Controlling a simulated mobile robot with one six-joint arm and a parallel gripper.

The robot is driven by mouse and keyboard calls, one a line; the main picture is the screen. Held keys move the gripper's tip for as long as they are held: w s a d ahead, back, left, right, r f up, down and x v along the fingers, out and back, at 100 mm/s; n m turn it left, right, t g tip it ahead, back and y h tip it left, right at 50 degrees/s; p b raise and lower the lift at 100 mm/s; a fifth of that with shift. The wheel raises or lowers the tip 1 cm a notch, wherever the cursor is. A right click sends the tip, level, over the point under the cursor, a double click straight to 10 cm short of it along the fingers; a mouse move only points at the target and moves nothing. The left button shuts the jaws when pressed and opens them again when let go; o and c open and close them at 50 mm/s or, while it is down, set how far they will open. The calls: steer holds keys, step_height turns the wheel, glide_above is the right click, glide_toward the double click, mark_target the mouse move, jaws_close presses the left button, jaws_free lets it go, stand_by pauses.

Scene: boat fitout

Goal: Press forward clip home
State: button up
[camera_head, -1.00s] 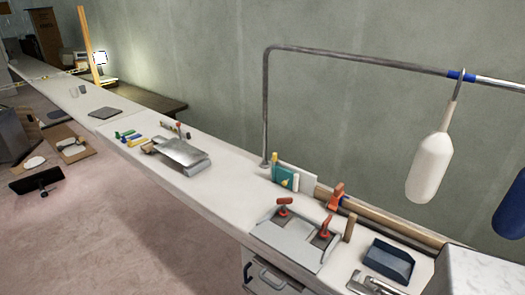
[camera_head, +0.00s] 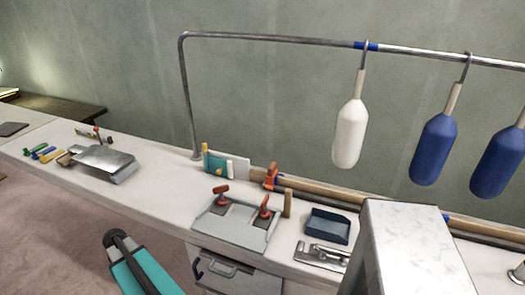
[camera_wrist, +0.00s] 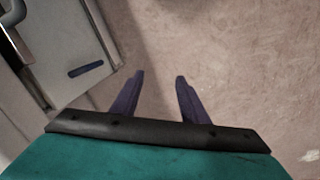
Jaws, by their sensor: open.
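Two red-handled clips stand on a grey plate (camera_head: 236,224) on the white bench in the head view, the left one (camera_head: 221,190) and the right one (camera_head: 265,206). I cannot tell which is the forward clip, or how far either is pressed in. In the wrist view my gripper (camera_wrist: 159,82) is open, with two dark purple fingers apart and nothing between them. It points down at the floor, beside a cabinet front. The clips are not in the wrist view. In the head view only my teal arm shows, at the lower left, in front of the bench; the fingers are hidden.
A dark blue tray (camera_head: 328,226) and a metal piece (camera_head: 322,256) lie right of the plate. An orange clamp (camera_head: 271,176) stands behind it. White (camera_head: 350,133) and blue (camera_head: 434,149) fenders hang from a rail. A drawer cabinet (camera_head: 228,270) is below.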

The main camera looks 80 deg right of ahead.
steer(key=s+d+r+m, duration=0.1)
steer(key=s+d+r, duration=0.1)
steer(key=d+r, duration=0.3)
steer(key=s+d+r+m+t+h, duration=0.1)
steer(key=d+r, duration=0.4)
steer(key=d, duration=0.7)
steer(key=s+d+r+m+h+b, duration=0.1)
steer(key=s+d+r+m, duration=0.2)
steer(key=d+r, duration=0.3)
steer(key=shift+d+t, duration=0.3)
steer(key=shift+d, duration=1.3)
steer(key=s+d+r+m+h, duration=0.1)
steer(key=s+d+r+m, duration=0.1)
steer(key=s+d+r, duration=0.5)
steer(key=m+g+h, duration=0.1)
steer(key=m, duration=0.4)
glide_toward(272, 166)
steer(key=v, duration=0.3)
steer(key=shift+w+a+f, duration=0.1)
steer(key=shift+w, duration=0.15)
steer(key=shift+f+h, duration=0.15)
steer(key=shift+h, duration=0.15)
steer(key=shift+s+p+x, duration=0.15)
steer(key=shift+p+x, duration=0.55)
steer(key=shift+x, duration=2.7)
steer(key=shift+s+p+x, duration=0.15)
steer(key=shift+p+x, duration=0.5)
steer(key=shift+x, duration=2.75)
steer(key=shift+c, duration=0.2)
